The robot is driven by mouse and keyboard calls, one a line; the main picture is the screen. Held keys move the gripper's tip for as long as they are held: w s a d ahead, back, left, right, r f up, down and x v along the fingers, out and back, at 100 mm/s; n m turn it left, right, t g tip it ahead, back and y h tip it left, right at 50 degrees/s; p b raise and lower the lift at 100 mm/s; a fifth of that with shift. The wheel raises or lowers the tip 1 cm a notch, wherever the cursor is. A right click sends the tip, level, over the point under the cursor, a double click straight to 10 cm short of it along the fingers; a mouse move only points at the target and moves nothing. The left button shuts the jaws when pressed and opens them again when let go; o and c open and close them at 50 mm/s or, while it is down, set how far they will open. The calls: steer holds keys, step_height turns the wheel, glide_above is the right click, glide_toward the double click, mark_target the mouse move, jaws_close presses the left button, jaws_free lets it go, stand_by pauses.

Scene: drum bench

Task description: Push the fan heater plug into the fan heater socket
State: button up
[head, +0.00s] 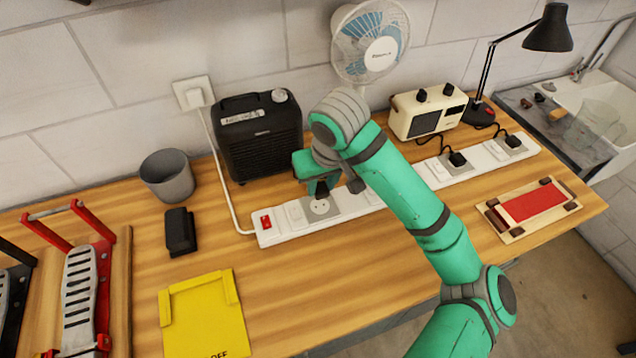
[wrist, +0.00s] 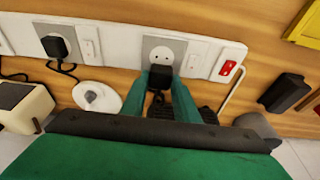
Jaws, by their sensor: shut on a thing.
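My gripper (head: 318,188) is shut on a black plug, the fan heater plug (wrist: 159,78). In the wrist view the green fingers (wrist: 160,84) hold it from both sides. The plug is right beside a round white socket on a grey square, the fan heater socket (head: 320,207), on the white power strip (head: 272,238). In the wrist view both holes of that socket (wrist: 163,58) show uncovered, so the plug is outside it. The black fan heater (head: 262,140) stands behind the strip. In the head view, my gripper mostly hides the plug.
Farther right on the strip, black plugs (head: 457,159) sit in other sockets. A white desk fan (head: 372,45), a cream radio (head: 428,110) and a black lamp (head: 548,30) stand behind. A grey cup (head: 167,177), a black box (head: 180,231) and a yellow tray (head: 203,315) are on the left.

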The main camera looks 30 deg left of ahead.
steer(key=shift+f, duration=2.75)
stand_by(2.2)
steer(key=o, duration=1.1)
steer(key=shift+o, duration=0.2)
steer(key=v, duration=1)
steer(key=shift+r, duration=0.4)
